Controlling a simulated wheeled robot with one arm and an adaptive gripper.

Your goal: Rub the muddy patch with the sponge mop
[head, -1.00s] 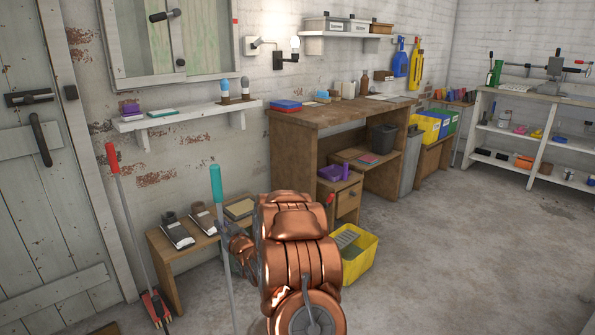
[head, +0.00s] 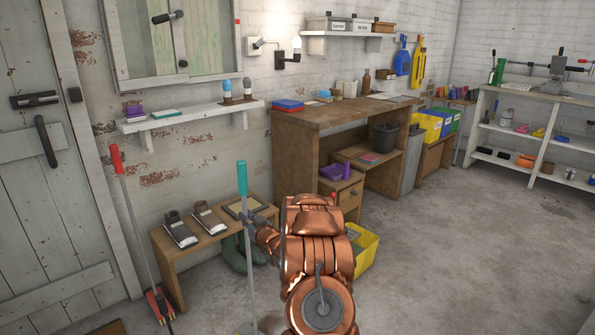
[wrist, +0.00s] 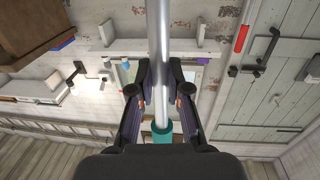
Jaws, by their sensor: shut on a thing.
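My gripper (head: 251,222) is shut on the grey pole of a mop (head: 249,285) with a teal grip at its top. The pole stands nearly upright in the head view. In the wrist view the pole (wrist: 160,60) runs between my two fingers (wrist: 160,95), with the teal grip (wrist: 162,130) close to my palm. The pole's lower end runs to the bottom edge of the head view, where a small yellowish bit shows; the mop's head cannot be made out. My copper arm hides part of the floor.
A red-gripped tool (head: 130,220) leans near the door at left. A low bench (head: 215,236) with shoes stands by the wall, a green thing (head: 238,257) beneath it. A yellow bucket (head: 366,250) stands behind my arm. The concrete floor (head: 465,235) at right is clear.

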